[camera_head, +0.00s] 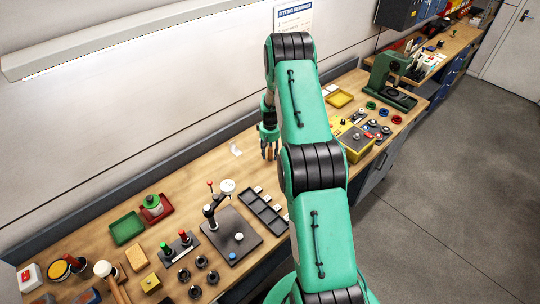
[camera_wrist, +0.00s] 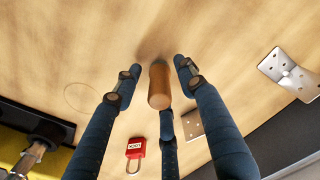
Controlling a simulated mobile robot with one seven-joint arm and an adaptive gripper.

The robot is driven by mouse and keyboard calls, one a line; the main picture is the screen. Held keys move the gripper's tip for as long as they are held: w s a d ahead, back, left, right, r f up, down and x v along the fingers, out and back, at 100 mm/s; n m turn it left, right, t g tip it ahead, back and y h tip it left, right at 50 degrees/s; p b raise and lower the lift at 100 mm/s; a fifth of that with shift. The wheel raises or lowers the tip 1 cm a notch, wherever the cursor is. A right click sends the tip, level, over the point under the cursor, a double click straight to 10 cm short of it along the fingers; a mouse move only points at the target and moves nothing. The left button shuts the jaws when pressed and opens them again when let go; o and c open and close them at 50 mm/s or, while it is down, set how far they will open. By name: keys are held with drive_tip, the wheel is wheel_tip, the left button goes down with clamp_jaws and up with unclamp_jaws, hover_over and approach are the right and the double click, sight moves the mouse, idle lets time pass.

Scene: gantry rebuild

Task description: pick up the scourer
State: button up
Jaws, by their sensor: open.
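I cannot make out the scourer for certain. A tan-orange block (camera_head: 136,257) lies on the bench at the lower left of the head view, and it may be the scourer. My gripper (camera_head: 269,152) is far to the right of this block, low over the bench behind my arm. In the wrist view my gripper (camera_wrist: 157,72) is open, with its dark blue fingers spread around a brown cylinder (camera_wrist: 160,88). The cylinder stands between the fingers, with gaps visible at the left and right fingers. The tan block is not in the wrist view.
A red padlock (camera_wrist: 135,150) and a metal bracket (camera_wrist: 290,75) lie near my gripper. A dark tray (camera_head: 264,212), a black plate (camera_head: 222,245) with a stand, and green (camera_head: 127,228) and red bins lie leftward. A wooden mallet (camera_head: 104,270) lies beside the tan block.

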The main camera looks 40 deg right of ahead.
sight(270, 148)
clamp_jaws()
drive_tip(key=shift+r, duration=0.2)
idle(0.4)
drive_tip(key=shift+r, duration=0.75)
drive_tip(key=shift+r+b, duration=0.5)
drive_tip(key=shift+r, duration=0.45)
drive_tip(key=s+a, duration=0.3)
drive_tip(key=s, duration=0.1)
drive_tip(key=s+a+r+b, duration=0.1)
drive_tip(key=s+a, duration=0.1)
drive_tip(key=s, duration=0.3)
drive_tip(key=s+a+b, duration=0.1)
drive_tip(key=s+a, duration=0.2)
drive_tip(key=s, duration=0.1)
drive_tip(key=shift+s+a+r, duration=0.15)
drive_tip(key=shift+s+a, duration=0.05)
drive_tip(key=shift+a, duration=0.15)
